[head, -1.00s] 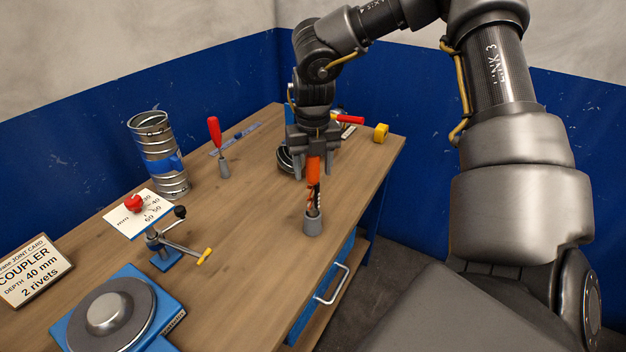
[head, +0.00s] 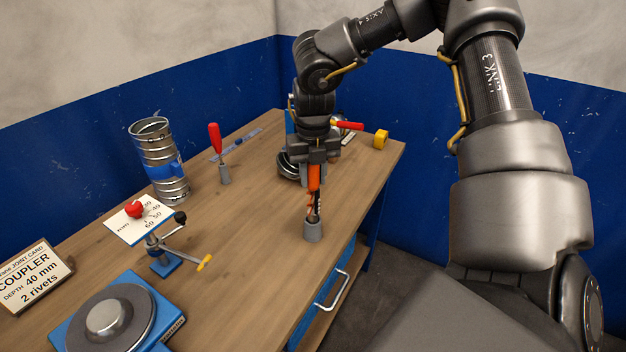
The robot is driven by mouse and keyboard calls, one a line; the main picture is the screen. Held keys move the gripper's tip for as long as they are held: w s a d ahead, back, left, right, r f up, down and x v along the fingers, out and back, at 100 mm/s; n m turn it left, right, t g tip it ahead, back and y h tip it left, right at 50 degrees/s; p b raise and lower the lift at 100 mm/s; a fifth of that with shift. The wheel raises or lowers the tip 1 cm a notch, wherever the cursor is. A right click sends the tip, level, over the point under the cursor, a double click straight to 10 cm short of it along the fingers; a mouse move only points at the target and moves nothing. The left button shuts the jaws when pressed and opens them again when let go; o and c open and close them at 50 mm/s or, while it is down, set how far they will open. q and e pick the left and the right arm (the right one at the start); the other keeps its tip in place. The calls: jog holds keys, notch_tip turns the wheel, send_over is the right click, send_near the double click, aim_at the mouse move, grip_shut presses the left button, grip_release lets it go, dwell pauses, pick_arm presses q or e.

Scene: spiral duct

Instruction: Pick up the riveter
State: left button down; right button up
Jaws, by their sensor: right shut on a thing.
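The riveter, an orange-handled tool (head: 313,180) with a dark lower part, stands upright in a small grey holder (head: 313,231) near the table's right edge. My right gripper (head: 314,172) points down from above and is shut on the orange handle. The fingers hide part of the handle's upper end. The tool's lower end is still inside the holder. My left gripper is not in view.
A ringed metal duct (head: 160,165), a red-handled tool in a holder (head: 217,155), a blue clamp stand (head: 165,262) and a blue turntable (head: 112,318) stand to the left. A yellow item (head: 380,139) and a red-handled tool (head: 348,126) lie behind my gripper.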

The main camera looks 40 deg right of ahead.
notch_tip(320, 180, up, 9)
jog(key=shift+b, duration=1)
notch_tip(320, 180, up, 9)
jog(key=p, duration=0.1)
